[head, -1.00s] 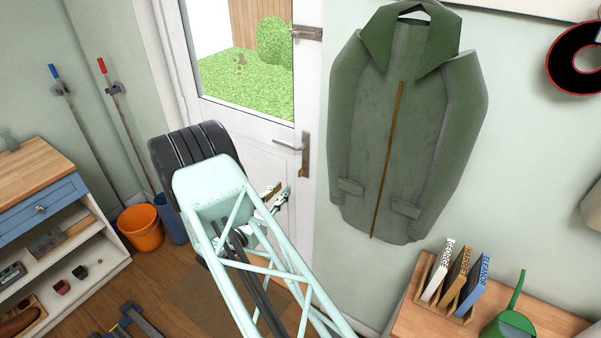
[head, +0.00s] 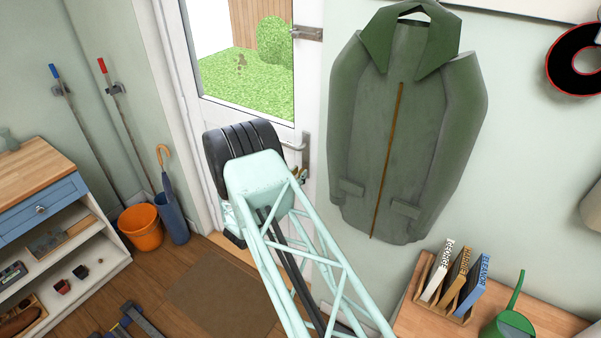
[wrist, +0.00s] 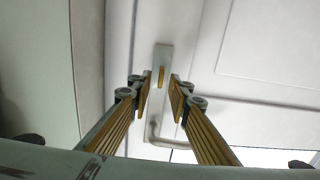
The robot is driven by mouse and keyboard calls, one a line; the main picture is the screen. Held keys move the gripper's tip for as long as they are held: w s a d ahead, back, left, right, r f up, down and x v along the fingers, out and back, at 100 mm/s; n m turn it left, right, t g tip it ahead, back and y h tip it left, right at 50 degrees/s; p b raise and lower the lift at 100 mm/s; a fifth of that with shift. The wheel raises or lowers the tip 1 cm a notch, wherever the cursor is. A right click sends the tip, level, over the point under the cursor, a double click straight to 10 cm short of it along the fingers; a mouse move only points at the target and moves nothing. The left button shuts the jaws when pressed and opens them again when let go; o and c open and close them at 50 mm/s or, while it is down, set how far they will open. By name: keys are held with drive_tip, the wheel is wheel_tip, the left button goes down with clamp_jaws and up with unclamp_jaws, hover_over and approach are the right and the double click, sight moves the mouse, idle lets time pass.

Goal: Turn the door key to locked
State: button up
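The white door (head: 258,116) stands in front of me with a metal lock plate (head: 306,150) at its right edge. The plate (wrist: 164,62) also shows in the wrist view, with the lever handle (wrist: 155,134) below. A small brass-coloured key (wrist: 161,76) sits upright on the plate, seen between my fingertips. My gripper (wrist: 160,90) is open, its ribbed fingers on either side of the key in the picture; I cannot tell whether they touch it. In the head view my gripper (head: 300,176) is mostly hidden behind my arm, close to the plate. The key is not discernible there.
A green coat (head: 405,130) hangs on the wall right of the door. An orange bucket (head: 140,226) and a blue umbrella (head: 171,215) stand at left. A wooden bench (head: 420,318) with a book rack is at lower right. The floor mat (head: 225,290) is clear.

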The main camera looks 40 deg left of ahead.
drive_tip(key=shift+w+a, duration=0.1)
drive_tip(key=shift+w, duration=0.9)
drive_tip(key=shift+c, duration=0.4)
clamp_jaws()
